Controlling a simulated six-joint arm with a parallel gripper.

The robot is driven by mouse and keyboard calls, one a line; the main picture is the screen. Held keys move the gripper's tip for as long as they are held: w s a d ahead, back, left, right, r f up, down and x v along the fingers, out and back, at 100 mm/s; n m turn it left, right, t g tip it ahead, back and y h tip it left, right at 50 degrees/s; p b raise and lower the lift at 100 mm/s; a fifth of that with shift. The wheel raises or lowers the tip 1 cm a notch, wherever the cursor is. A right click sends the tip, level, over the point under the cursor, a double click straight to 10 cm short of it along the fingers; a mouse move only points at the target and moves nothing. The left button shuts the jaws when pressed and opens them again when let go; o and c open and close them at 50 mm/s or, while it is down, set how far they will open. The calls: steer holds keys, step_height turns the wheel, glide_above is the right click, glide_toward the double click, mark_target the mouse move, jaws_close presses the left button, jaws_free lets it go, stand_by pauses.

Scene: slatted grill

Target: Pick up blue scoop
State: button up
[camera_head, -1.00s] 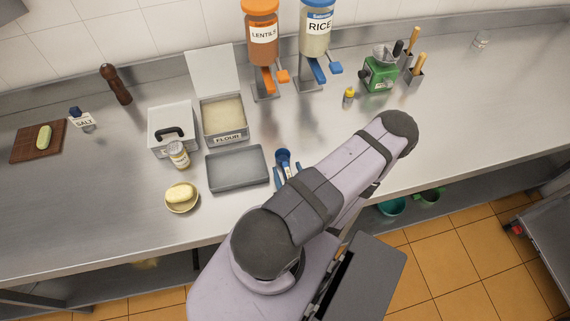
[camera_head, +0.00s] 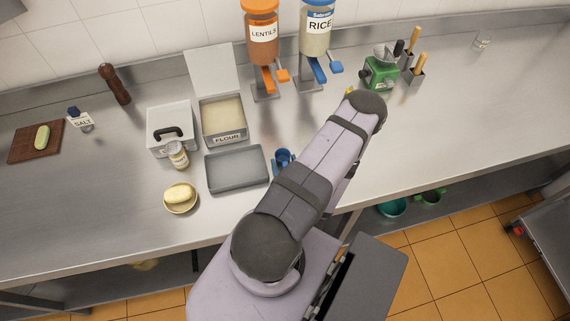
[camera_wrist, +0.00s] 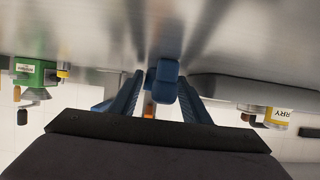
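The blue scoop (camera_head: 283,157) lies on the steel counter just right of the grey tray, partly hidden by my arm. In the wrist view the blue scoop (camera_wrist: 164,78) sits between the two blue fingers of my gripper (camera_wrist: 162,74), close to their tips. The fingers are spread to either side of it, with a narrow gap visible on each side. In the head view my arm covers most of my gripper.
A grey tray (camera_head: 237,171) lies just left of the scoop. Behind it stand a flour bin (camera_head: 222,119) and lentils (camera_head: 262,35) and rice (camera_head: 316,30) dispensers.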

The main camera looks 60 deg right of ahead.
mark_target(285, 162)
steer(key=c, duration=0.5)
steer(key=shift+r+b, duration=0.3)
steer(key=shift+r, duration=0.5)
steer(key=shift+r+p, duration=2.45)
steer(key=shift+r, duration=1.75)
